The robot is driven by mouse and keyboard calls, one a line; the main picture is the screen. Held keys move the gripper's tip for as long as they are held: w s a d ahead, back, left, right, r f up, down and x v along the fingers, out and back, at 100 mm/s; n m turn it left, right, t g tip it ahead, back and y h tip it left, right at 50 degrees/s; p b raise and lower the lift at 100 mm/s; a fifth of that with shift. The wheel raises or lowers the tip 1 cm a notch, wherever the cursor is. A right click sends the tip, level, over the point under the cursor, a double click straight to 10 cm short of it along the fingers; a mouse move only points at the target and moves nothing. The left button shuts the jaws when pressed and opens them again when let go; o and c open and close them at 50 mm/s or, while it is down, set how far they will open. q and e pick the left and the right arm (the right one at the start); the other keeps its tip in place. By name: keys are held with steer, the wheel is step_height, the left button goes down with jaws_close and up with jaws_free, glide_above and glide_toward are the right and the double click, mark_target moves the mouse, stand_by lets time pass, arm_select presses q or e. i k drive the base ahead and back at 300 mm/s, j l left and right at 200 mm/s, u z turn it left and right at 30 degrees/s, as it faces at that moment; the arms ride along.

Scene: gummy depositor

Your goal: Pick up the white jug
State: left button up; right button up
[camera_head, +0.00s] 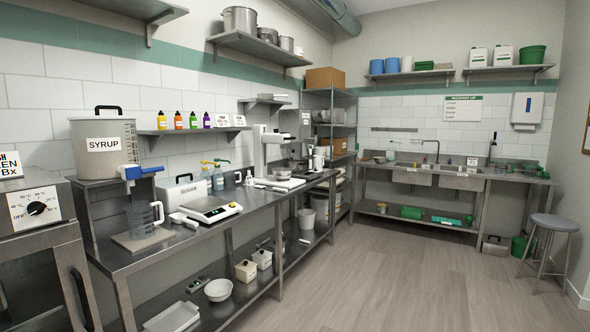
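A pale, see-through jug (143,218) with a handle on its right stands upright on a grey plate under the blue syrup tap (131,172), at the left of the steel counter. I cannot tell whether this is the white jug. Two white canisters with green labels, a left one (478,56) and a right one (502,55), stand on the far wall shelf. Neither of my grippers is in view.
The grey syrup tank (103,130) stands behind the jug. A digital scale (210,208) sits to its right on the counter (120,258). A white bowl (219,290) is on the lower shelf. A stool (555,222) stands at right. The middle floor (400,280) is clear.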

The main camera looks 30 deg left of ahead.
mark_target(318, 160)
steer(key=i+j+u, duration=0.1)
steer(key=i, duration=3.1)
steer(key=i+u, duration=0.15)
steer(key=i, duration=3)
